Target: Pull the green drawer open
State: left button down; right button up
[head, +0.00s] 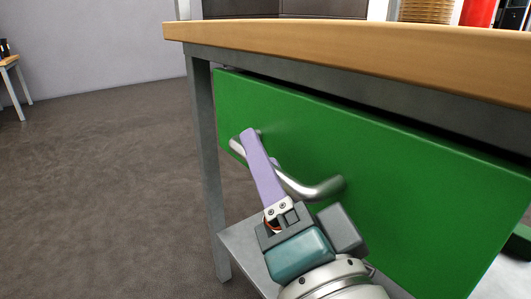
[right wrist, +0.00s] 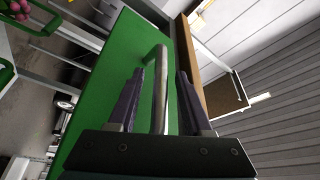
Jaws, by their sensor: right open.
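The green drawer (head: 390,170) sits under the wooden worktop, its front face toward me. A silver bar handle (head: 312,188) runs across its front. My right gripper (head: 250,137) is at the handle, with a purple finger lying across the bar in the head view. In the right wrist view the drawer front (right wrist: 105,110) is tilted. Whether a finger touches the bar I cannot tell. My left gripper is not in view.
The wooden worktop (head: 350,52) overhangs the drawer, on a grey metal frame with a leg (head: 206,160) at the left. A lower grey shelf (head: 243,250) is below. The floor (head: 100,190) at the left is clear.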

grip_shut()
dwell(1.3)
